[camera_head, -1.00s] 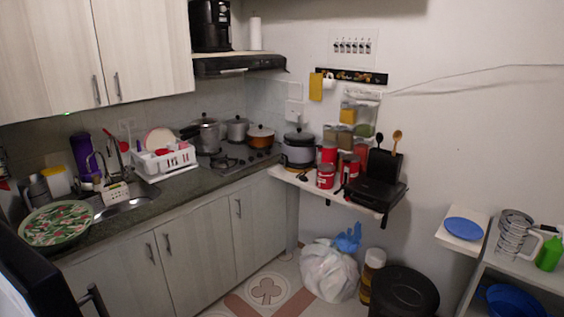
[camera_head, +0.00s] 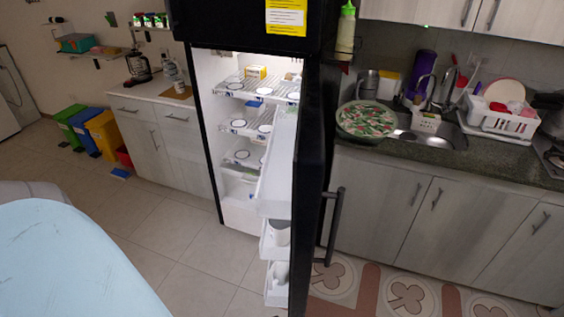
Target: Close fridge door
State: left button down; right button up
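A black fridge (camera_head: 246,24) stands in the middle of the head view, with its lower compartment open. The fridge door (camera_head: 308,180) stands wide open, swung out toward me and seen nearly edge-on. Its dark bar handle (camera_head: 333,226) is on the right, outer side. White shelves (camera_head: 258,90) inside hold a small yellow box and a few other items. White door bins (camera_head: 276,240) show on the door's inner side. Neither of my grippers is in view.
A light-blue table (camera_head: 70,255) fills the lower left. Tiled floor (camera_head: 190,255) is clear between it and the fridge. Counters stand on both sides of the fridge, the right one with a sink (camera_head: 420,138). Colored bins (camera_head: 103,132) stand at the far left.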

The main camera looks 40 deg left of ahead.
aim_at(290, 186)
jog(key=i+l+u, duration=0.15)
jog(key=u, duration=0.3)
jog(key=i+l+u, duration=0.1)
jog(key=l+u, duration=0.15)
jog(key=u, duration=0.15)
jog(key=i+l+u, duration=0.1)
jog(key=l+u, duration=0.2)
jog(key=u, duration=0.15)
jog(key=i+l+u, duration=0.2)
jog(key=l+u, duration=0.25)
jog(key=l, duration=0.15)
jog(key=k+l+u, duration=0.15)
jog(key=l, duration=0.8)
jog(key=i, duration=0.05)
